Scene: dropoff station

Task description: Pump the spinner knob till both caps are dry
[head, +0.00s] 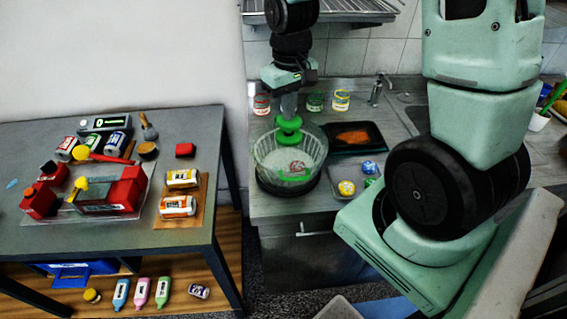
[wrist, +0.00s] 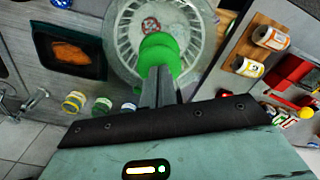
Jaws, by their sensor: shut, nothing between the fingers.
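The salad spinner (head: 268,165) is a clear bowl with a basket, standing on the counter; it also shows in the wrist view (wrist: 124,40). Its green knob (head: 289,137) stands over the middle and fills the space just beyond my fingertips in the wrist view (wrist: 158,52). My gripper (head: 288,115) is shut and empty, pointing down with its tips at the top of the knob. I cannot tell whether they touch. A red and white cap (head: 297,167) lies inside the basket and also shows in the wrist view (wrist: 151,25). A second cap inside is not clearly visible.
Right of the spinner are a dark tray (head: 369,139) with orange food, a yellow round item (head: 346,188) and a blue one (head: 369,167). Jars (head: 315,102) stand behind. A cluttered grey table (head: 100,238) is at left. The tap (head: 377,90) stands at the back.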

